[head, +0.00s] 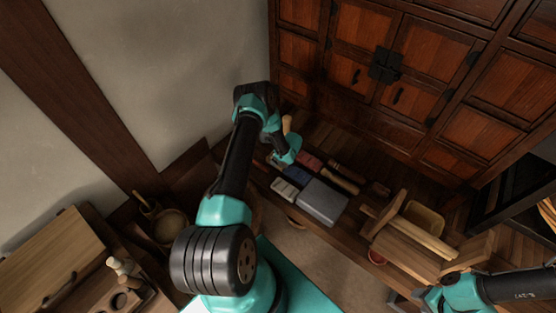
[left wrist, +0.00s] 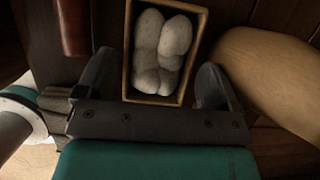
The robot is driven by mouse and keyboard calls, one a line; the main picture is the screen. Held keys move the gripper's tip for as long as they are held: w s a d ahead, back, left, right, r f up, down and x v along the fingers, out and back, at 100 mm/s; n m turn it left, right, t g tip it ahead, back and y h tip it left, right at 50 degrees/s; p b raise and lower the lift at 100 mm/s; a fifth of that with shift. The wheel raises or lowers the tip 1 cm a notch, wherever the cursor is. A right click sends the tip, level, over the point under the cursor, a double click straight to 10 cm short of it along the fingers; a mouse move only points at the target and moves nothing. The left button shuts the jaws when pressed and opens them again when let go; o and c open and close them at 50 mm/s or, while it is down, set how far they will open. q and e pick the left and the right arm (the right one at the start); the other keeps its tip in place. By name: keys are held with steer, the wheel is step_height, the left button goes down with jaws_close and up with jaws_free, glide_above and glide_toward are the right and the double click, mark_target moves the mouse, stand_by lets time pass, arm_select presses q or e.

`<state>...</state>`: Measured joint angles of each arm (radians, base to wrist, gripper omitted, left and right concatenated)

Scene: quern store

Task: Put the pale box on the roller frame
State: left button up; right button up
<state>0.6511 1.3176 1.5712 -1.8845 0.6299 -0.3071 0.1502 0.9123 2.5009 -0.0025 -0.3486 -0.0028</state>
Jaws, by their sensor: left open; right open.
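The roller frame (head: 408,248) is a wooden stand with a pale roller across it, at the right of the low bench in the head view. A small pale grey box (head: 285,190) lies on the bench beside a larger grey box. My left gripper (head: 277,160) is over the bench's far left end, partly hidden by its own arm. In the left wrist view its open fingers (left wrist: 155,88) stand either side of a narrow wooden box (left wrist: 128,70) of whitish rounded lumps, gripping nothing. My right gripper (head: 440,291) is open at the lower right, near the frame's front end.
A large grey box (head: 322,202), a blue block (head: 297,175), a red block (head: 309,161) and a wooden roller (head: 340,180) crowd the bench. A tan tray (head: 424,217) is behind the frame. A cabinet (head: 410,75) closes off the back. A brown rounded object (left wrist: 270,75) lies right of the left fingers.

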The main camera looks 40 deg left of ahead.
arm_select(q)
steer(key=v, duration=0.9)
steer(key=shift+r, duration=0.25)
steer(key=shift+d, duration=0.1)
steer(key=s+d+r+n+h, duration=0.2)
steer(key=s+d+n+h, duration=0.15)
steer(key=d, duration=0.35)
steer(key=s+d+r+n+g+h, duration=0.1)
steer(key=s+d+n+h, duration=0.1)
steer(key=s+d, duration=0.35)
steer(key=s+d+r+n+h, duration=0.2)
steer(key=d+n+h, duration=0.1)
steer(key=d, duration=0.6)
steer(key=s+d+r+n+t, duration=0.2)
steer(key=s+d+r+n, duration=0.5)
steer(key=s+r+n, duration=0.1)
steer(key=shift+s+d+n, duration=0.2)
steer(key=shift+s+n, duration=0.35)
steer(key=shift+n, duration=0.5)
steer(key=shift+c, duration=0.4)
